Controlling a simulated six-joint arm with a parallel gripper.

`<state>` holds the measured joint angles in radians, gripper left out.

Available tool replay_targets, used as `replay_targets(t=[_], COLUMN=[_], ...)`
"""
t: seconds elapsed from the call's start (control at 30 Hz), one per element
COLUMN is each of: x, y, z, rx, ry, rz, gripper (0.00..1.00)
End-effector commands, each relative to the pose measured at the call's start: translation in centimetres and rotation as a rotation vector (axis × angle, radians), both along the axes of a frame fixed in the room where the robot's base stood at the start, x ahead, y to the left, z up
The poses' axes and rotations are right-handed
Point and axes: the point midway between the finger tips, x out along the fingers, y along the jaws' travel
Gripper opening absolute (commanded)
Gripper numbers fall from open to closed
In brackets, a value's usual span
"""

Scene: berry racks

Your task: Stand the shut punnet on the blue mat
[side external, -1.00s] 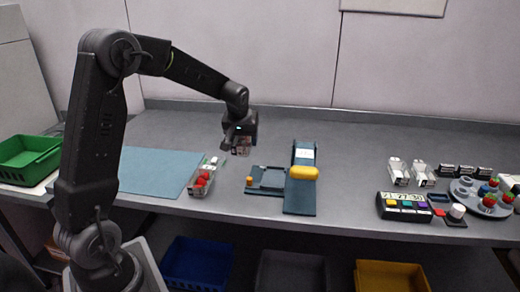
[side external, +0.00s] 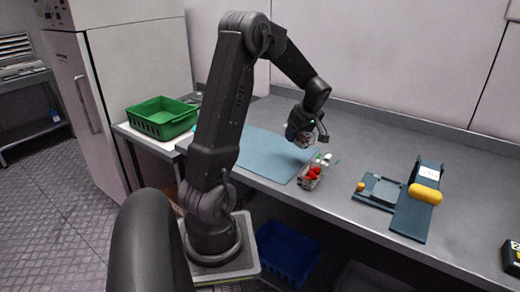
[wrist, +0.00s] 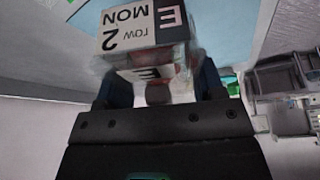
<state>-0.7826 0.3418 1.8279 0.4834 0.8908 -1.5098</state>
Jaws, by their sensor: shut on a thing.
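A clear punnet (side external: 297,141) with a white and black label hangs in my gripper (side external: 302,134). In the wrist view the punnet (wrist: 145,28) is between the two dark fingers of the gripper (wrist: 160,90). Its label reads "MON", "row 2" and "E", with something reddish below it. The blue mat (side external: 258,152) lies flat on the grey bench. The held punnet appears above the mat's right part, apart from its surface; the exact height is hard to tell.
Another clear punnet with red berries (side external: 312,175) stands at the mat's right edge, close to my gripper. Right of it is a dark blue device (side external: 412,215) with a yellow handle (side external: 425,194). A green crate (side external: 162,118) stands left of the mat. Most of the mat is bare.

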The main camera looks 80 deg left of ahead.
Motion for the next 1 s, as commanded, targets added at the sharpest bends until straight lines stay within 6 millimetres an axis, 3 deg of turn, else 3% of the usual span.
replay_targets(t=[0.1, 0.3, 0.83, 1.0], x=[-2.9, -4.8, -4.8, -4.8], y=[1.4, 2.1, 2.1, 2.1], z=[-0.4, -1.1, -8.0, -8.6], rx=[-0.001, 0.000, -0.002, 0.001], ry=[0.000, 0.000, 0.001, -0.004], rz=[0.203, 0.354, 0.356, 0.356], gripper=[0.36, 0.36, 0.36, 0.36])
